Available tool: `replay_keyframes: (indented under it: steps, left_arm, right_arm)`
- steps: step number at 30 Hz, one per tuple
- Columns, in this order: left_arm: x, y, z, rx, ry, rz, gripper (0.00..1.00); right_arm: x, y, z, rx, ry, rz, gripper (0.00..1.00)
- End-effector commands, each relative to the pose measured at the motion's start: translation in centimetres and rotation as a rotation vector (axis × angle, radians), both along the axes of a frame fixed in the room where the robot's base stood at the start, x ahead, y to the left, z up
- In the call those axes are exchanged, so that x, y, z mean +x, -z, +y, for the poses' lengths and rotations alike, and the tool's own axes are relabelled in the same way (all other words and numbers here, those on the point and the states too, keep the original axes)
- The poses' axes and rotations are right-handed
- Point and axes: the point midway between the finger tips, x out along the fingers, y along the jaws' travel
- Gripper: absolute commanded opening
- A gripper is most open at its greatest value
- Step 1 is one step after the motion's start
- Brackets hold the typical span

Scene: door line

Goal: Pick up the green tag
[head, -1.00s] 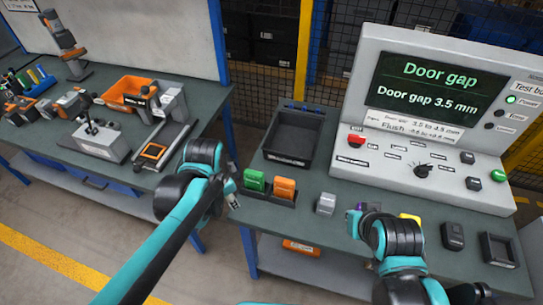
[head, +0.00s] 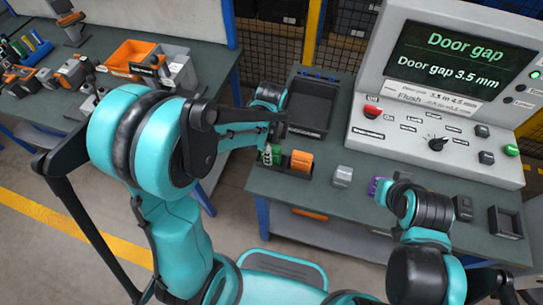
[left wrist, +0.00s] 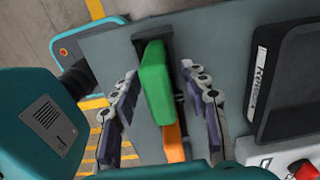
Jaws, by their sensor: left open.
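The green tag (head: 271,155) stands in a dark holder at the front left of the right-hand table, beside the orange tag (head: 301,161). My left gripper (head: 272,143) is right over the green tag and partly hides it. In the left wrist view the green tag (left wrist: 156,80) lies between the two spread fingers of my left gripper (left wrist: 160,92), with gaps on both sides. The orange tag (left wrist: 173,142) shows just below it. My right gripper (head: 377,188) is low over the table, right of a grey block; its fingers are mostly hidden.
A black tray (head: 312,104) lies behind the tags; it also shows in the left wrist view (left wrist: 290,85). A grey block (head: 343,175) stands right of them. The test box (head: 440,100) with buttons fills the back right. Another table (head: 60,103) with tools and bins is at left.

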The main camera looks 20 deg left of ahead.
Motion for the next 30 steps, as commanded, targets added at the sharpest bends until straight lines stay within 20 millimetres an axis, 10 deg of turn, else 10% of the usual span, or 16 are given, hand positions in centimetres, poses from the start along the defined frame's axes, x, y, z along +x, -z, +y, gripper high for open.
replay_keyframes:
  steps: [9,15,30]
  left_arm:
    - [0.0,0.8,0.0,0.0,0.0,0.0,0.45]
    - [0.0,0.7,0.0,0.0,0.0,0.0,0.0]
    - [0.0,-1.9,0.0,0.0,-0.001,-0.001,0.0]
  right_arm:
    - [0.0,0.2,0.0,0.0,0.0,0.0,0.0]
    - [0.0,0.2,0.0,0.0,0.0,0.0,0.0]
    - [0.0,-0.9,0.0,0.0,0.0,0.0,0.0]
